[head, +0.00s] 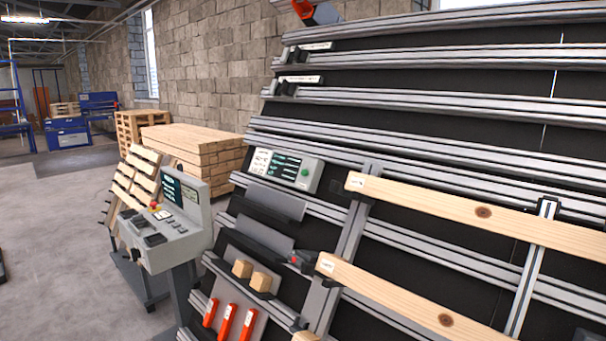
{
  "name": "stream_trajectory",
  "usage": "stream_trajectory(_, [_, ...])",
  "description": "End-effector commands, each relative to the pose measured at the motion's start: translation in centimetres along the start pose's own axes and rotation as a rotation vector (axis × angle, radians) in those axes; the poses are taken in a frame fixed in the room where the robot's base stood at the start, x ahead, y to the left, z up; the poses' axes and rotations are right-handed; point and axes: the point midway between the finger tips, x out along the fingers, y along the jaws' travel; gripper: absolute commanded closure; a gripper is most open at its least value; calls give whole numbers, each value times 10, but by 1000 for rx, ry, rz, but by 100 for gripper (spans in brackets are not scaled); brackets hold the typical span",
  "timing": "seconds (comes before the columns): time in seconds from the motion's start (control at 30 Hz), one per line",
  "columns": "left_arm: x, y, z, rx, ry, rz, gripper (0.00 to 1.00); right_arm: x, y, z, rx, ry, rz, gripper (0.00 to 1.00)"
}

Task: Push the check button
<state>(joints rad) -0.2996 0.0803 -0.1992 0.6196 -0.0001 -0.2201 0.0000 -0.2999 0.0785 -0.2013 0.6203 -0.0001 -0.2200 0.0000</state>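A grey panel box (262,161) with dark displays is mounted on the sloped gantry frame. A round green button (305,172) is on its right end. A grey control console (160,230) stands left of the frame, with a tilted screen (173,189), dark blocks and a small red knob (154,206) on it. Any lettering is too small to read, so I cannot tell which control is the check button. Neither of my grippers shows in this view.
Wooden boards (483,212) lie across the frame's metal rails (430,63). Orange-handled tools (228,321) and small wood blocks (261,281) sit low on the frame. Stacked timber (192,147) and a tilted pallet (133,182) stand behind the console. The floor at left (50,240) is mostly clear.

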Motion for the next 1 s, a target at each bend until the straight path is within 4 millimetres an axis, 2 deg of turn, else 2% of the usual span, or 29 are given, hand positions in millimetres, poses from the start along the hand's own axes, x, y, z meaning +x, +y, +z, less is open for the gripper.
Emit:
stream_trajectory(0.1, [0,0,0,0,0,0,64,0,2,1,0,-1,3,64])
stream_trajectory(0.13, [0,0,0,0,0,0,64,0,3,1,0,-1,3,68])
stream_trajectory(0.3, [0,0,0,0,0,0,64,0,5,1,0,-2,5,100])
stream_trajectory(1.0, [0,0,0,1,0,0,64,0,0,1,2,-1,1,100])
